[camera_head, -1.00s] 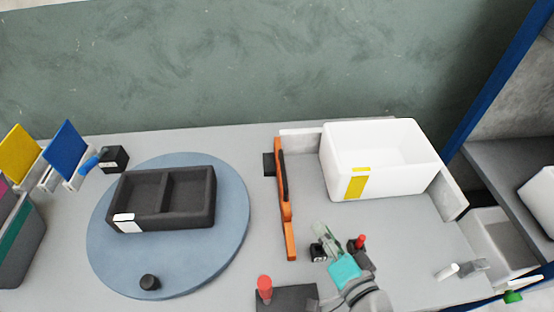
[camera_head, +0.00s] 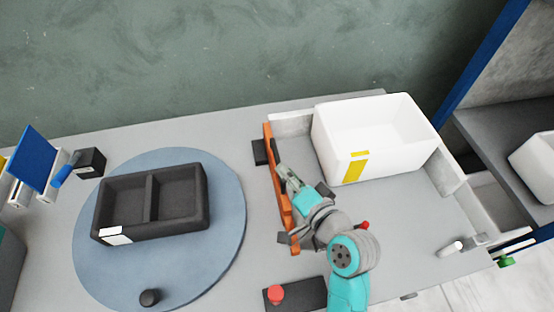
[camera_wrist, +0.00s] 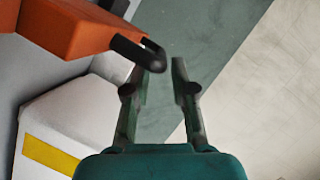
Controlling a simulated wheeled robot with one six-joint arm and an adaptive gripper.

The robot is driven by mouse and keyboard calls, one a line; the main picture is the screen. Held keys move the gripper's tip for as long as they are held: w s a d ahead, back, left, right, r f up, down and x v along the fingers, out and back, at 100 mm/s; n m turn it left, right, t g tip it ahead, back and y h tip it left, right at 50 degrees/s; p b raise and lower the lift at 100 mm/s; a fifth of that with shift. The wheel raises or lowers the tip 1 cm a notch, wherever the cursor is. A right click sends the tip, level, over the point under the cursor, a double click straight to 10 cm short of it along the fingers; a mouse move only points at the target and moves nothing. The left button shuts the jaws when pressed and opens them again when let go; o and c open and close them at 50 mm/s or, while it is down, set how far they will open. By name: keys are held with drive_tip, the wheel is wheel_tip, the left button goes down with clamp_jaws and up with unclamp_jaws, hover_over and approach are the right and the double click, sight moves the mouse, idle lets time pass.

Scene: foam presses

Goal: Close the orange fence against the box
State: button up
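The orange fence (camera_head: 269,150) stands on the table left of the white box (camera_head: 338,152), with a gap between them. The white box has a yellow label and sits against the back and right guides. My gripper (camera_head: 282,172) is at the fence's right side, by its dark handle, which it mostly hides in the head view. In the wrist view, my gripper's fingers (camera_wrist: 163,75) are apart with nothing between them. The hooked black handle (camera_wrist: 142,50) on the orange fence (camera_wrist: 65,25) lies close by the left fingertip. I cannot tell whether they touch.
A blue turntable (camera_head: 225,240) with a dark two-compartment tray (camera_head: 205,215) lies left of the fence. A red button (camera_head: 276,293) on a dark base is at the front. A low grey guide (camera_head: 446,173) borders the box at right.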

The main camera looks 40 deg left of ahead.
sight(278, 160)
drive_tip(key=shift+x, duration=2.6)
clamp_jaws()
